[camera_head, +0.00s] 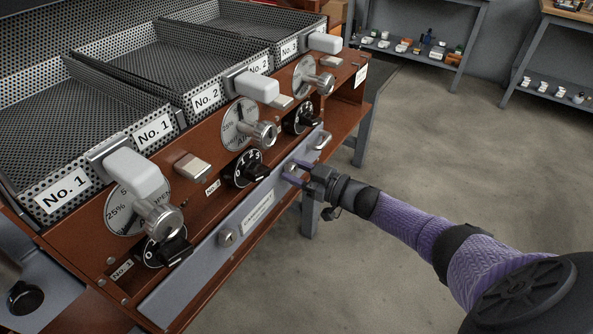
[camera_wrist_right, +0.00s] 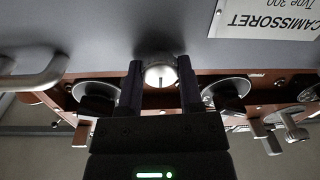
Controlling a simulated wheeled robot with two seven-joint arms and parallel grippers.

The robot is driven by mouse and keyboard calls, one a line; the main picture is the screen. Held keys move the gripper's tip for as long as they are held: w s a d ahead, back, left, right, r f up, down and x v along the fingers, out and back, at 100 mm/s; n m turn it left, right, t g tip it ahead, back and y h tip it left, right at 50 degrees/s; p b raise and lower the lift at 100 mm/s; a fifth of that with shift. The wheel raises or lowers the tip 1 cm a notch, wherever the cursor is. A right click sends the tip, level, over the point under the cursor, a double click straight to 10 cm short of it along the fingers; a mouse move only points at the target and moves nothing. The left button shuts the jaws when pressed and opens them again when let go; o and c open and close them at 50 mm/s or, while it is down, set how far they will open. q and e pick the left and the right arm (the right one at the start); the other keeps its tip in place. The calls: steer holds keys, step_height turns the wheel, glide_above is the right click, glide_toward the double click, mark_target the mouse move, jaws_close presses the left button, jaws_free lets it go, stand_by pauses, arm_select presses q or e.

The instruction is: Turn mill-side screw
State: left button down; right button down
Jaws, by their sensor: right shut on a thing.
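The grey front panel (camera_head: 245,222) of the roaster carries two round silver screws. One screw (camera_head: 291,168) is near the panel's right end, by the bar handle. The other screw (camera_head: 227,238) is left of the white label and free. My right gripper (camera_head: 297,172) is at the right-end screw, with its purple-grey fingers on both sides of the head. In the right wrist view the same screw head (camera_wrist_right: 160,72), with an upright dark slot, sits between the two fingers, which are shut on it. My left gripper is not in view.
A metal bar handle (camera_head: 321,140) sits just beyond the gripped screw. Black dials (camera_head: 248,168), silver knobs (camera_head: 261,134) and perforated trays (camera_head: 100,105) lie above the panel. A white label (camera_wrist_right: 262,18) is beside the screw. The floor (camera_head: 440,150) right of the machine is clear.

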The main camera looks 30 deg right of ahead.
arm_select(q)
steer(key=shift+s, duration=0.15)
arm_select(e)
steer(key=shift+c, duration=1.2)
jaws_free()
steer(key=shift+s+d, duration=0.1)
steer(key=shift+s, duration=0.1)
arm_select(q)
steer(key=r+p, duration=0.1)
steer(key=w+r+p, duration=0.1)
steer(key=p, duration=0.1)
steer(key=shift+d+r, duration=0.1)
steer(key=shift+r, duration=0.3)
arm_select(e)
steer(key=v, duration=0.9)
steer(key=shift+s+d, duration=0.15)
steer(key=shift+s, duration=0.1)
